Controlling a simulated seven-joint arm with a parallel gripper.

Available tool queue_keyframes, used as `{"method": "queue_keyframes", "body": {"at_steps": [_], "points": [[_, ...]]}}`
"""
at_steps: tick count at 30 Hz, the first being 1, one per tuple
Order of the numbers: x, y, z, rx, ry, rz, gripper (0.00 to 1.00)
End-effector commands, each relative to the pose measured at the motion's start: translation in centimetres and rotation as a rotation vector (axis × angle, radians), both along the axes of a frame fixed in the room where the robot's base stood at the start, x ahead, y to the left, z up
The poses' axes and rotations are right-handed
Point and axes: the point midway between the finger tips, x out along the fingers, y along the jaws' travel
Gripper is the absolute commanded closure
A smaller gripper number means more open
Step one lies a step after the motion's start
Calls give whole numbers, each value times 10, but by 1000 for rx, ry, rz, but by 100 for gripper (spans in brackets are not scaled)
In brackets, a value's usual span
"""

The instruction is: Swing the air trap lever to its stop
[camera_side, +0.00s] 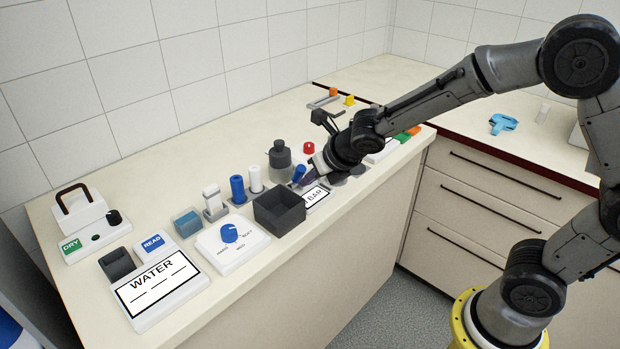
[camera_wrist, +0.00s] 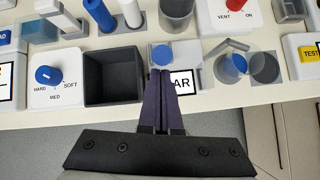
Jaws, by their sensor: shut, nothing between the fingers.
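No part is labelled as the air trap lever. A short blue handle stands on a small grey base just beyond my fingertips; its round blue top (camera_wrist: 162,53) shows in the wrist view, and it leans in the side view (camera_side: 299,173). A grey bar (camera_wrist: 217,49) lies by two clear round cups (camera_wrist: 231,67) to the right in the wrist view. I cannot tell which of these is the lever. My gripper (camera_wrist: 161,74) is shut and empty, its tips close to the blue handle. I cannot tell whether they touch. In the side view my gripper (camera_side: 308,178) partly hides this area.
A dark open box (camera_side: 279,211) stands left of my gripper, beside a white dial unit with a blue knob (camera_side: 229,233). A white BAR plate (camera_wrist: 181,82) lies under my fingers. A red VENT knob (camera_side: 308,148) stands behind. The counter's front strip is clear.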

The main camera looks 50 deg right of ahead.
Motion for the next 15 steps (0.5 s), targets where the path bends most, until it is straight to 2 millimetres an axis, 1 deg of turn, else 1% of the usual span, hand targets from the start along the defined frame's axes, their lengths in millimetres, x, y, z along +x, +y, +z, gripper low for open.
{"method": "queue_keyframes", "body": {"at_steps": [15], "points": [[2,0,2,0,1,0,100]]}}
